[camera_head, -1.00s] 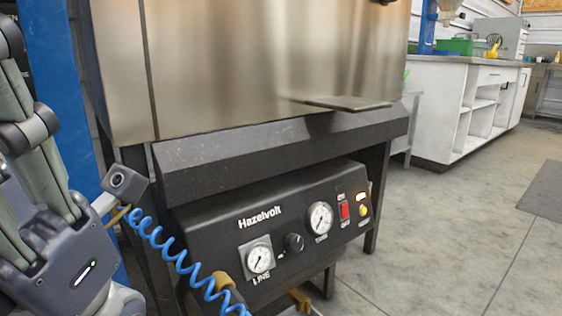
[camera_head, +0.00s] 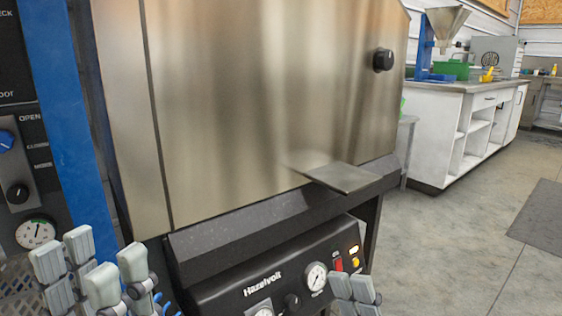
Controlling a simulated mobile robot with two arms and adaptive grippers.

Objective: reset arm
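My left gripper (camera_head: 100,266) is at the lower left of the head view. Its pale grey fingers stand apart with nothing visible between them, in front of the blue post (camera_head: 62,120) and beside the steel machine. Grey finger pads of my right gripper (camera_head: 352,288) show at the bottom edge, in front of the black Hazelvolt control panel (camera_head: 262,283). The rest of that gripper is out of frame, so its opening is hidden.
The large steel cabinet (camera_head: 250,110) fills the middle, with a flat metal plate (camera_head: 345,178) jutting from its lower front. A panel with a blue knob (camera_head: 7,140) and gauge (camera_head: 35,233) stands left. A white workbench (camera_head: 425,130) is behind.

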